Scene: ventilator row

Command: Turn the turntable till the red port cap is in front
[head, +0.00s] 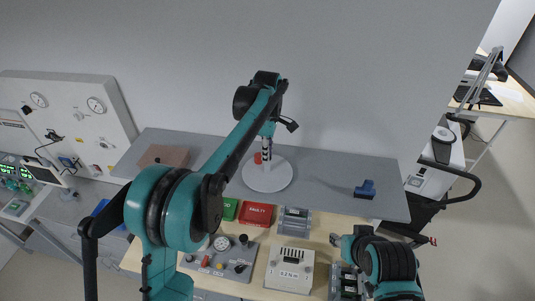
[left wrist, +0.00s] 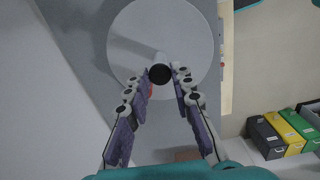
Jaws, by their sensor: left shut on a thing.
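The turntable (head: 267,178) is a round white disc on the grey shelf, and it fills the upper middle of the left wrist view (left wrist: 130,45). A white post with a dark round end (left wrist: 160,72) stands on it. The red port cap (head: 257,158) shows on the left side of the post in the head view; in the left wrist view only a red sliver (left wrist: 150,91) shows beside the left finger. My left gripper (head: 267,150) is over the disc, its fingers shut on the post. My right gripper (head: 338,240) is low at the right, away from the turntable; its jaws are unclear.
A brown block (head: 164,156) lies left on the shelf and a blue object (head: 366,189) lies right. Below are a green box (head: 229,208), a red box (head: 256,214), a gauge panel (head: 222,258) and a white device (head: 290,269).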

